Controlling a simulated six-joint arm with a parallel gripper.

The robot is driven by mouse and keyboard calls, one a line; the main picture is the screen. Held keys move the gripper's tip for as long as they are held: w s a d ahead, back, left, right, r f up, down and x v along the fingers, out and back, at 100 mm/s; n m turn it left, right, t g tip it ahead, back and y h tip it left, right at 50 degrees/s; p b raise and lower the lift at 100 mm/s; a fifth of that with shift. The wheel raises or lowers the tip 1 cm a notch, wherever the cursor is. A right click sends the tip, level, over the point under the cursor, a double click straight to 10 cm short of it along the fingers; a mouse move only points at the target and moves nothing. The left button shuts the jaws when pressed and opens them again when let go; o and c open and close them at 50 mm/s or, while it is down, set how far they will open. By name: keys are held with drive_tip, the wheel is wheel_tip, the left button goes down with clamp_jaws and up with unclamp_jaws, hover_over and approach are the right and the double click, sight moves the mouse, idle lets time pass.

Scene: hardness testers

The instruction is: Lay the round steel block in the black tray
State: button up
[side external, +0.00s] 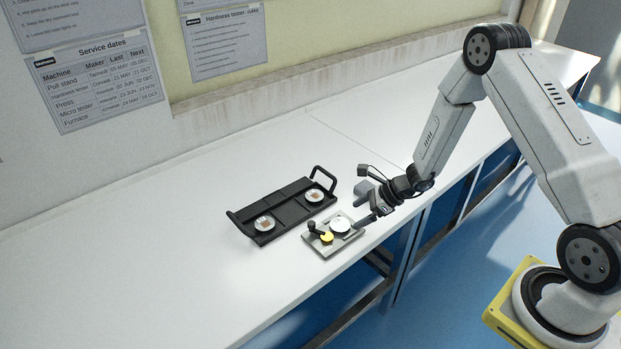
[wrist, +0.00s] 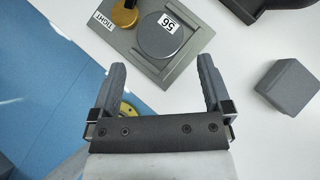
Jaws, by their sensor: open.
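The round steel block (side external: 340,224) lies flat on a grey plate (side external: 349,240). In the wrist view the block (wrist: 157,40) carries a white label reading 56 and sits ahead of my open fingers. My gripper (side external: 370,212) is open and empty at the plate's right side; in the wrist view its fingertips (wrist: 161,68) are spread on the near side of the block, apart from it. The black tray (side external: 288,212) lies just left of and behind the plate, with handles at both ends. Its edge shows in the wrist view (wrist: 250,10).
A yellow knob (side external: 327,238) with a dark lever (side external: 312,227) stands on the plate beside the block; a TIGHT label is near it. Two pale discs (side external: 264,224) (side external: 316,195) sit in the tray's end portions. A grey cube (wrist: 290,86) stands right of my gripper. The left tabletop is clear.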

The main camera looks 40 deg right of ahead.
sight(342, 225)
drive_tip(key=shift+x, duration=2.6)
drive_tip(key=shift+s+f, duration=0.15)
clamp_jaws()
